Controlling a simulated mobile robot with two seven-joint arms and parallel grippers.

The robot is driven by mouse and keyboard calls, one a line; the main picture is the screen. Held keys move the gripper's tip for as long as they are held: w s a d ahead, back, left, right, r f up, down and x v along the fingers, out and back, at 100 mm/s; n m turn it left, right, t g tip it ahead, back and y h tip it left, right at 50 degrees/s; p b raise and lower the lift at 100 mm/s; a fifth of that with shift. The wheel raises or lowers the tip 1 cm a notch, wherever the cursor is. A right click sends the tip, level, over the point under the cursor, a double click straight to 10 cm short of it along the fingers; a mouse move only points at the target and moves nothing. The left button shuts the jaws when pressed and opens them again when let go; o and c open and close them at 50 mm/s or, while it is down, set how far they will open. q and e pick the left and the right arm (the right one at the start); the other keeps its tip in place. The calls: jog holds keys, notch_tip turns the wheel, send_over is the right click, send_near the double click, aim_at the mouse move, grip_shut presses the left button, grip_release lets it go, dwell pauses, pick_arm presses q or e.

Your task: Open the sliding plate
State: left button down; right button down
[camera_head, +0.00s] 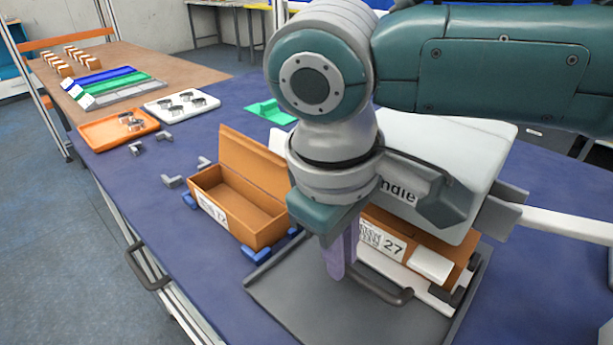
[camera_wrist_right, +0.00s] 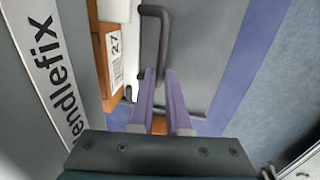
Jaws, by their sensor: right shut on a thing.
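A dark bar handle (camera_head: 402,298) sits at the front edge of a white plate (camera_head: 425,302), which lies over a flat grey base (camera_head: 320,300). My right gripper (camera_head: 340,268) points down at the left end of the handle. Its purple fingers are shut on the handle; in the right wrist view the handle (camera_wrist_right: 156,12) runs to between the fingertips (camera_wrist_right: 160,75). An orange box labelled 27 (camera_head: 455,272) stands behind the handle, under the white and grey scanner housing (camera_head: 430,140). My arm hides part of the housing and box. My left gripper is not in view.
An open orange box labelled 72 (camera_head: 240,205) stands left of my gripper on blue supports. Grey brackets (camera_head: 172,181) and an orange tray (camera_head: 118,128) lie farther left on the blue table. The grey base is clear in front of the handle.

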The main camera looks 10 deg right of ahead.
jog(key=shift+s+a+r+p, duration=0.15)
jog(key=shift+s+a+p, duration=0.1)
jog(key=shift+p, duration=0.1)
jog(key=a+p, duration=0.1)
jog(key=s+a+p, duration=0.1)
jog(key=s, duration=0.1)
jog(key=shift+s+a+r+p, duration=0.1)
jog(key=shift+a+r+p, duration=0.15)
jog(key=shift+a+p, duration=0.15)
jog(key=s+a, duration=0.1)
jog(key=s+a+p, duration=0.1)
jog(key=a, duration=0.1)
jog(key=s+a+p, duration=0.1)
jog(key=shift+s+a+f, duration=0.2)
jog(key=shift+a+f, duration=0.05)
jog(key=shift+f, duration=0.05)
jog(key=shift+s+a+f, duration=0.1)
jog(key=shift+s+a, duration=0.15)
jog(key=shift+a, duration=0.1)
jog(key=c, duration=0.9)
grip_release()
